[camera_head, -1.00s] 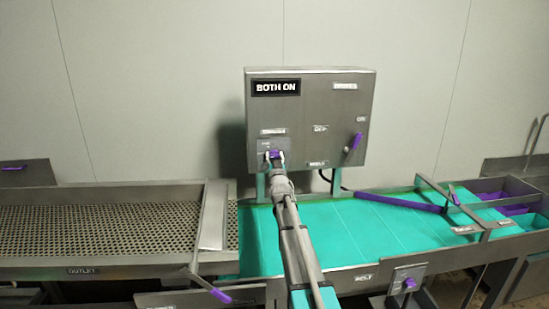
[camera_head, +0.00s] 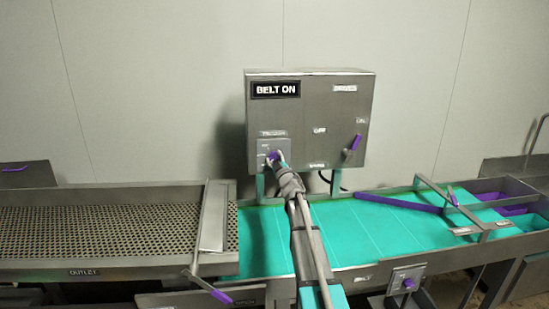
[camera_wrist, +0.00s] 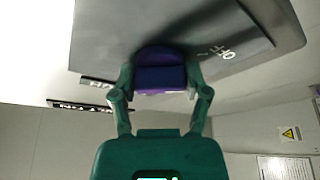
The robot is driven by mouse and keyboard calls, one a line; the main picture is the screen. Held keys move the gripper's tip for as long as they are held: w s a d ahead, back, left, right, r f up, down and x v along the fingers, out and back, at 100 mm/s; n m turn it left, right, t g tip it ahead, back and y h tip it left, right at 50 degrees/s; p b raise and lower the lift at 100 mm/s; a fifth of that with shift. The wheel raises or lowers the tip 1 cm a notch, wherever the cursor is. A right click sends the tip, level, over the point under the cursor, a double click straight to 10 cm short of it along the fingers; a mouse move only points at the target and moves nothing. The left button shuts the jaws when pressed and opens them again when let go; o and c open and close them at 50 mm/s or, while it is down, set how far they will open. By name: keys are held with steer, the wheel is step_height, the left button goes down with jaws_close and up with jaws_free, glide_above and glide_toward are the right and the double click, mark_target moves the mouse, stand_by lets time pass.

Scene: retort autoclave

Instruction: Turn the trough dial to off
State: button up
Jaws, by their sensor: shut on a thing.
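The trough dial (camera_head: 272,155) is a small purple knob on a light plate at the lower left of the grey control box (camera_head: 340,105). My gripper (camera_head: 277,161) reaches up to it from below. In the wrist view the purple dial (camera_wrist: 160,72) sits between the two fingers of my gripper (camera_wrist: 160,84), which is shut on it. The wrist view is tilted, and part of the lettering beside the dial shows. The display (camera_head: 275,89) on the box reads "BELT ON". The dial's exact pointing is partly hidden by my fingers.
A second purple handle (camera_head: 353,146) is at the box's right side. A green belt (camera_head: 375,232) runs below the box, with a perforated outlet table (camera_head: 100,226) at left. A purple bar (camera_head: 398,203) lies across the belt. Another purple knob (camera_head: 408,283) is on the front panel.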

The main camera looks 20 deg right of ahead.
steer(key=shift+r+n+y, duration=0.1)
steer(key=shift+n+y, duration=0.3)
steer(key=shift+n, duration=0.7)
steer(key=o, duration=1.2)
steer(key=shift+g, duration=0.3)
steer(key=shift+c, duration=0.2)
steer(key=shift+m, duration=0.8)
